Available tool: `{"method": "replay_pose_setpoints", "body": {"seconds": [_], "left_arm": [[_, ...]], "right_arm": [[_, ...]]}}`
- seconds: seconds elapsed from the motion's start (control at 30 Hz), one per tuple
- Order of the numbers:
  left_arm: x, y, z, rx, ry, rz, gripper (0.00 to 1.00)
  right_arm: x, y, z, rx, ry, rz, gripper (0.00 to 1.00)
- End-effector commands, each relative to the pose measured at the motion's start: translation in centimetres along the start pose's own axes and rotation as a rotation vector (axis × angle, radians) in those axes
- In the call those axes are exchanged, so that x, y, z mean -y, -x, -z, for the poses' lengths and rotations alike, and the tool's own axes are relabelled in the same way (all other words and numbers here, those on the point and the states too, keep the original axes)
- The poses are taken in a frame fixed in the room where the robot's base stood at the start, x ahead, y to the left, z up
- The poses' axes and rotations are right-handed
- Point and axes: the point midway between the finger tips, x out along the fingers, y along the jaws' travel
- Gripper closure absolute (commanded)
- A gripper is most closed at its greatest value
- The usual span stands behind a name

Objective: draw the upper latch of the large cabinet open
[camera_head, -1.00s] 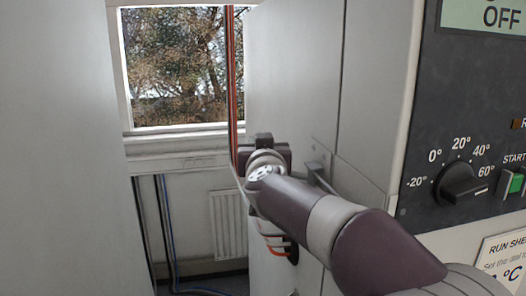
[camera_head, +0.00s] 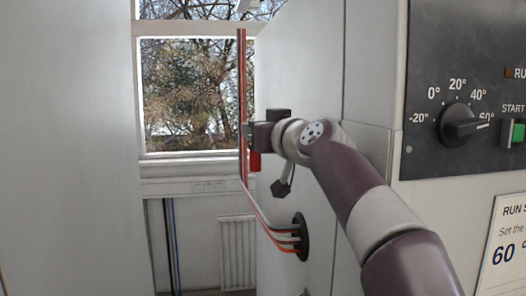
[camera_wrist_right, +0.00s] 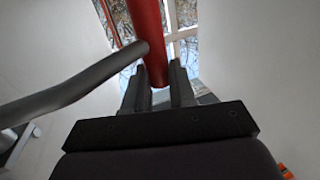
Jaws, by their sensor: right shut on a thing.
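The large cabinet (camera_head: 300,75) is pale grey and stands right of centre in the head view. My right gripper (camera_head: 249,132) is beside its left-hand face. A red grip (camera_head: 255,162) shows just below the jaws. In the right wrist view, the red grip (camera_wrist_right: 147,35) runs between the two fingers, and my right gripper (camera_wrist_right: 161,82) is shut on it. A grey rod (camera_wrist_right: 70,88) comes from the left and meets the red grip. In the head view, a short grey rod with a dark end (camera_head: 281,188) shows below my wrist, partly hidden. My left gripper is not in view.
Orange and white cables (camera_head: 275,232) enter a dark round port (camera_head: 302,237) below the gripper. A control panel with a dial (camera_head: 462,125) is on the right. A tall pale wall (camera_head: 65,150) bounds the left. A window (camera_head: 185,95) and radiator (camera_head: 237,250) are behind.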

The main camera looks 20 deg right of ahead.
Motion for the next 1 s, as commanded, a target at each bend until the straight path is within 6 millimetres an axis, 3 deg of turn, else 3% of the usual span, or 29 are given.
{"method": "replay_pose_setpoints", "body": {"seconds": [0.03,0.4,1.0], "left_arm": [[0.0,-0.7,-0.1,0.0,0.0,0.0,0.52],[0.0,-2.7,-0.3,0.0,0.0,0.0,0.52],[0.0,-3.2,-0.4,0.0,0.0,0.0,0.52]], "right_arm": [[0.4,0.2,-0.7,0.008,-0.003,0.006,1.0],[1.5,2.9,-0.6,0.011,-0.003,0.004,1.0],[1.8,3.9,-0.5,0.013,-0.004,0.003,1.0]]}}
